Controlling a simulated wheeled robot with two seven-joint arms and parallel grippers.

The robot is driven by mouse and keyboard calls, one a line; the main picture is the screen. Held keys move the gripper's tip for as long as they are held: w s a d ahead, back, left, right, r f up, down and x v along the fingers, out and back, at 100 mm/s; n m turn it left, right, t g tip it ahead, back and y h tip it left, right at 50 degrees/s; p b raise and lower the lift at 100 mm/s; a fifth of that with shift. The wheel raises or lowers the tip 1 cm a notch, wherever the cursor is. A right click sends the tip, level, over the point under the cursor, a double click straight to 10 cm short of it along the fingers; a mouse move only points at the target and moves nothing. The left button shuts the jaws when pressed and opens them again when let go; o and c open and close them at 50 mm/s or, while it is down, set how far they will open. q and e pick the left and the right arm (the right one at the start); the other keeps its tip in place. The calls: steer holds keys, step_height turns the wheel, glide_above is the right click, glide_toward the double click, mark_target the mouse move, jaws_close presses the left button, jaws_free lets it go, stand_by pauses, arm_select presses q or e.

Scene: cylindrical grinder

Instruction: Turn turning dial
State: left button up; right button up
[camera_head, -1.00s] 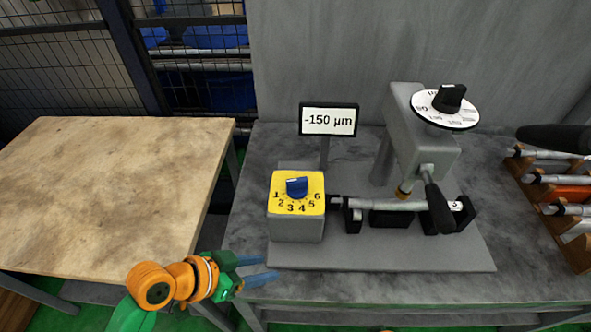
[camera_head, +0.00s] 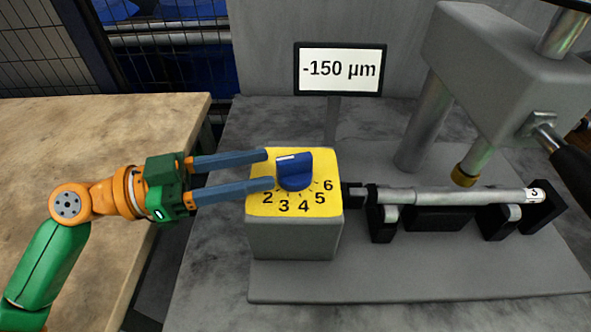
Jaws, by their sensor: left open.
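The blue turning dial (camera_head: 295,172) sits on the yellow numbered top (camera_head: 262,208) of a grey box (camera_head: 293,240). The numbers 2 to 6 show; the 1 is hidden behind my lower finger. The dial's white mark points to the left. My left gripper (camera_head: 268,169) is open, with its two blue-grey fingers pointing right. Their tips are over the left part of the yellow top, just left of the dial. I cannot tell whether they touch it. My right gripper is not in view.
A display (camera_head: 339,69) reading -150 µm stands behind the box. A metal shaft (camera_head: 455,195) lies on black supports to the right, under the grey grinder head (camera_head: 500,70). A wooden table (camera_head: 60,150) is at the left.

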mark_target(296, 170)
arm_select(q)
steer(key=p+x, duration=0.2)
steer(key=x, duration=0.1)
steer(key=r+p+x, duration=0.1)
steer(key=x, duration=0.1)
steer(key=shift+s+d, duration=0.25)
steer(key=shift+s, duration=0.1)
steer(key=shift+w+d+f, duration=0.2)
steer(key=shift+d+f, duration=0.05)
steer(key=shift+d, duration=0.25)
jaws_close()
